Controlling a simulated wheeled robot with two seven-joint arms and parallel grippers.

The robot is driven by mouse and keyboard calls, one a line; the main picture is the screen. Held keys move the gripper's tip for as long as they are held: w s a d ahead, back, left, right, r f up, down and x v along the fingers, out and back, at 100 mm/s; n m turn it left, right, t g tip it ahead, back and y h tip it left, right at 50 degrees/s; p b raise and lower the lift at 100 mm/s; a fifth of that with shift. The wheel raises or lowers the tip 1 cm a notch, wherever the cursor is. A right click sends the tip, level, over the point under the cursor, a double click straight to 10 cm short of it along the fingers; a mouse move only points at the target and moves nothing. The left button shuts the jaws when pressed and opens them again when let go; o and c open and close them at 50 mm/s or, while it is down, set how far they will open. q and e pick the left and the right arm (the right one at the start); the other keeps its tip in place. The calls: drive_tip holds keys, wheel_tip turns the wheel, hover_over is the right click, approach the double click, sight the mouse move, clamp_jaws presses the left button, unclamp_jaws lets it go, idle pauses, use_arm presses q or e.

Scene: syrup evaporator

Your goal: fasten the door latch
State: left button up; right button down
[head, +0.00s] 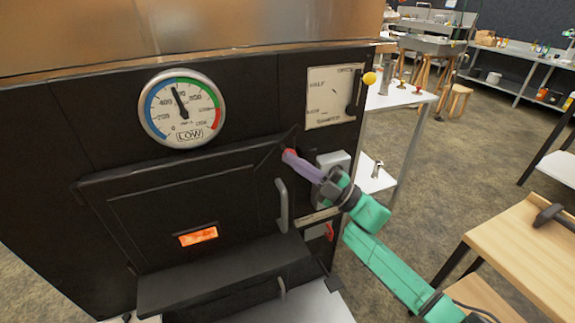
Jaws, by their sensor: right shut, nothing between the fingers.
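The black firebox door (150,208) is on the front of the dark evaporator, with a grey vertical handle (282,205) near its right edge and a small glowing orange window (198,236). A dark slanted bar (275,150), which looks like the latch, runs up and right from the door's upper right corner. My right gripper (290,156), with pale purple fingers, is shut and empty, its tips just right of this bar. A small red patch shows at the tips; I cannot tell whether they touch the latch. My left gripper is not in view.
A round gauge (182,109) sits above the door, and a square dial plate (331,97) with a black lever is at upper right. A dark ledge (222,272) juts out below the door. A wooden table (525,250) holding a hammer stands at right.

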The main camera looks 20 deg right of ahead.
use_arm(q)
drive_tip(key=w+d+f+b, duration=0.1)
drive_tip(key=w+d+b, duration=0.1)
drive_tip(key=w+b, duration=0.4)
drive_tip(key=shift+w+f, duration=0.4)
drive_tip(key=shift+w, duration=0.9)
use_arm(e)
drive_tip(key=shift+w+d+f+m+t+h, duration=0.1)
drive_tip(key=shift+d+f+m+t+h, duration=0.3)
drive_tip(key=shift+f+m+t+h, duration=0.85)
drive_tip(key=shift+s+d+f+m+t+h, duration=0.15)
drive_tip(key=shift+d+f+m+t, duration=0.35)
drive_tip(key=shift+m+t, duration=1.5)
drive_tip(key=shift+w+d+f+m+t+h, duration=0.2)
drive_tip(key=shift+f+m+t+h, duration=0.7)
drive_tip(key=shift+m, duration=1.35)
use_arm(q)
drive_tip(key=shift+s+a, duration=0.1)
